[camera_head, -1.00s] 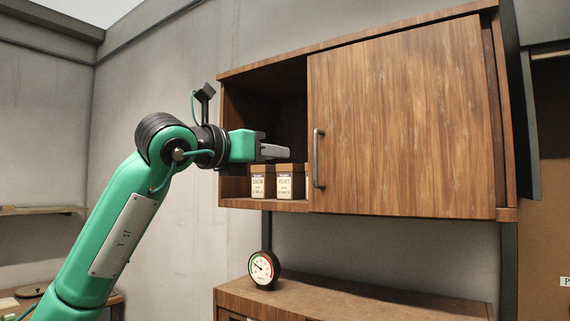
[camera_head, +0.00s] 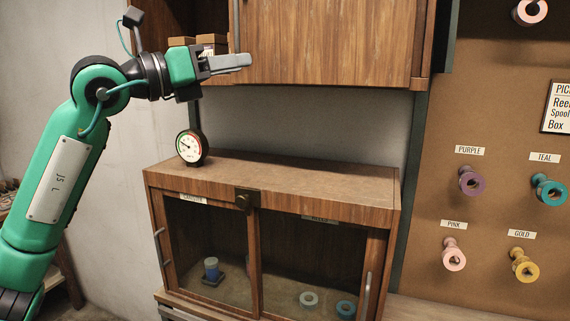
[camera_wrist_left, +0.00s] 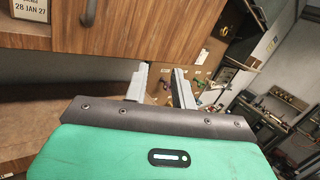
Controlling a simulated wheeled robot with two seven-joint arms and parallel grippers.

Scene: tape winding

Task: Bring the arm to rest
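My left arm is green and comes in from the left in the head view. Its gripper (camera_head: 240,61) is in front of the lower left part of the wall cabinet (camera_head: 330,40), close to the sliding door's handle in the picture. In the left wrist view the two grey fingers (camera_wrist_left: 163,88) stand apart with nothing between them, so the gripper is open and empty. The wrist view also shows the wooden door and its handle (camera_wrist_left: 89,12) nearby; whether they touch the gripper cannot be told. My right gripper is not in view.
Small boxes (camera_head: 212,42) stand in the wall cabinet's open side. A gauge (camera_head: 192,146) stands on the lower cabinet (camera_head: 290,180), whose glass front shows a blue-topped item (camera_head: 211,267) and rings. A pegboard (camera_head: 490,110) with coloured spools is at right.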

